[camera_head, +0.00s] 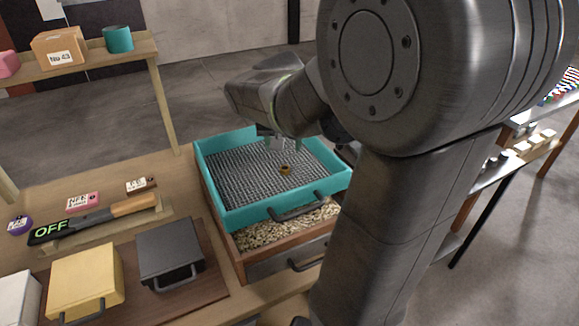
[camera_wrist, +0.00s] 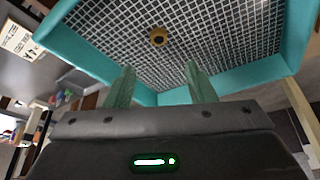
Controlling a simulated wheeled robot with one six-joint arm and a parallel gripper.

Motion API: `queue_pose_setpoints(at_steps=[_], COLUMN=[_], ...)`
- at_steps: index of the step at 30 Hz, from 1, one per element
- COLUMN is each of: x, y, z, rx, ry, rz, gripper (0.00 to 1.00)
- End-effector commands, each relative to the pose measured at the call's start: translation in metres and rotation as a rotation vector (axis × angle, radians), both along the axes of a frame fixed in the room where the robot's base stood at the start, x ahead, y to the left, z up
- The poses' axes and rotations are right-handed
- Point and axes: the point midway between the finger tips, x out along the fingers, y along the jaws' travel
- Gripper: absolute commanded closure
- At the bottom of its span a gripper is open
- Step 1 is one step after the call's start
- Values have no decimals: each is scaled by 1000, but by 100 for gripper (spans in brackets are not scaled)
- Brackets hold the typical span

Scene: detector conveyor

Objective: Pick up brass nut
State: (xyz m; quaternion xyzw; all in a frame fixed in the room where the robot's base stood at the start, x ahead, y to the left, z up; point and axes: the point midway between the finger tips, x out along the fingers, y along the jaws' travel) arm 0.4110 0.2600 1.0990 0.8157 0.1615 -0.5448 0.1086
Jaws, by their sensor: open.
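The brass nut (camera_head: 285,170) is a small ring with a dark hole. It lies on the grey wire mesh of a teal tray (camera_head: 225,209), right of the mesh's middle. In the wrist view the nut (camera_wrist: 159,37) lies on the mesh beyond the fingertips, roughly between the two fingers' lines. My gripper (camera_wrist: 163,68) is open and empty, with two green-grey fingers apart. In the head view my gripper (camera_head: 276,142) is over the far part of the tray, partly hidden by my own arm. The nut is clear of both fingers.
The tray sits on a wooden box with a pebble-filled drawer (camera_head: 288,229) below. To the left are a detector wand marked OFF (camera_head: 95,218), a dark box (camera_head: 170,254) and a yellow box (camera_head: 86,282). A shelf with a carton (camera_head: 60,47) stands behind.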

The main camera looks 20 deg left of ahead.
Motion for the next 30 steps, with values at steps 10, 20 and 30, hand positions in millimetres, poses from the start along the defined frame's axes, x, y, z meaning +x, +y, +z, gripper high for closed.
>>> queue_pose_setpoints(at_steps=[10,20,30], x=[15,21,25], y=[6,8,10], z=[-41,-83,-92], rx=[0,-3,1], ry=[0,2,0], rz=[-1,-1,0], gripper=[50,50,50])
